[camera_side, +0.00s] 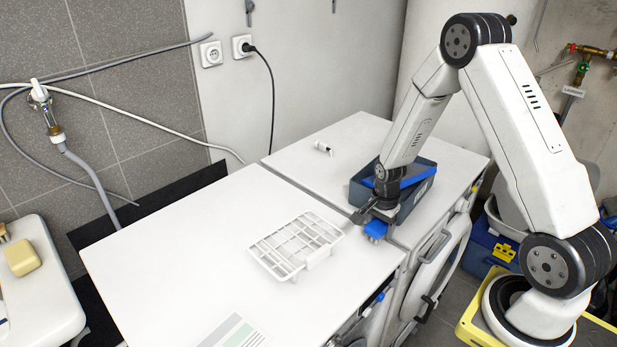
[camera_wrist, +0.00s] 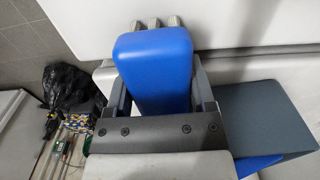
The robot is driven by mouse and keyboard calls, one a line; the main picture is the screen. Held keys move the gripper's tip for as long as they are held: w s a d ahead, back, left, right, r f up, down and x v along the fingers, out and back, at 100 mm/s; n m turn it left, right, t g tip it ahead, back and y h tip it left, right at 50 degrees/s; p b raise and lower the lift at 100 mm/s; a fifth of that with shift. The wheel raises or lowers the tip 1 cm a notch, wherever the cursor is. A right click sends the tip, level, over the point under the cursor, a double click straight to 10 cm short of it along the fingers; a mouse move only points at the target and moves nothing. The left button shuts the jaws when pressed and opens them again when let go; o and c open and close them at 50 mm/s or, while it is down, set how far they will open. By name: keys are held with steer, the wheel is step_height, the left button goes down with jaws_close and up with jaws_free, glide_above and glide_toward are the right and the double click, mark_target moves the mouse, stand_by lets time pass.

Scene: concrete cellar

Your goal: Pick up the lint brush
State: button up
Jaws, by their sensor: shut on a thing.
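My gripper (camera_side: 368,212) is low over the front edge of the white machine tops, near the seam between them. It is shut on a blue object, which I take to be the lint brush (camera_side: 376,229). In the wrist view the lint brush (camera_wrist: 155,70) is a smooth, rounded blue block between the two fingers of my gripper (camera_wrist: 160,90). Grey stubs show past its far end. I cannot tell whether it touches the top beneath it.
A dark blue-grey bin (camera_side: 423,188) stands close behind my gripper. A white slotted rack (camera_side: 296,245) lies to the left. A small white item (camera_side: 323,148) lies farther back. A striped sheet (camera_side: 233,332) lies at the front. The left machine top is mostly clear.

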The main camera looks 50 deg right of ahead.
steer(key=shift+r, duration=0.6)
steer(key=s+a+r, duration=0.4)
steer(key=s+r, duration=0.7)
steer(key=s, duration=0.2)
steer(key=shift+s+a+r, duration=0.15)
steer(key=shift+r, duration=0.1)
